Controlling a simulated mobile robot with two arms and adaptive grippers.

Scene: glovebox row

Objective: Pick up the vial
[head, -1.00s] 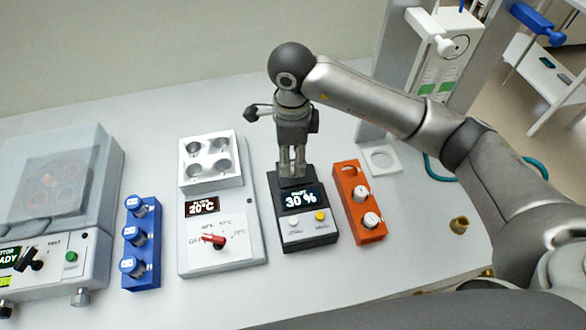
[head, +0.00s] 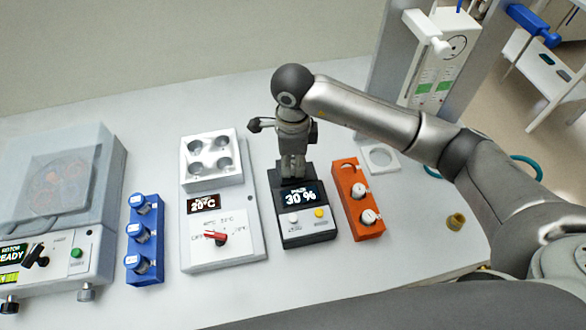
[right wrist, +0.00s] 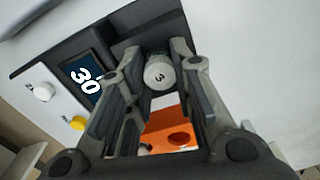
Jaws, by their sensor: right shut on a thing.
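The vial (right wrist: 159,76) has a white cap marked 3 and shows between my right gripper's fingers in the right wrist view. My right gripper (right wrist: 160,85) is shut on it. In the head view my right gripper (head: 293,175) points down at the back of the black device (head: 306,233) with the 30 % display. There the fingers hide the vial, and I cannot tell how deep it sits in the device. My left gripper is not in view.
Right of the device, an orange rack (head: 351,182) holds two white-capped vials, with an empty hole at its far end. A blue rack (head: 145,277), a white heater block (head: 238,247) and a centrifuge (head: 100,250) stand to the left. A small brass cup (head: 455,221) stands at right.

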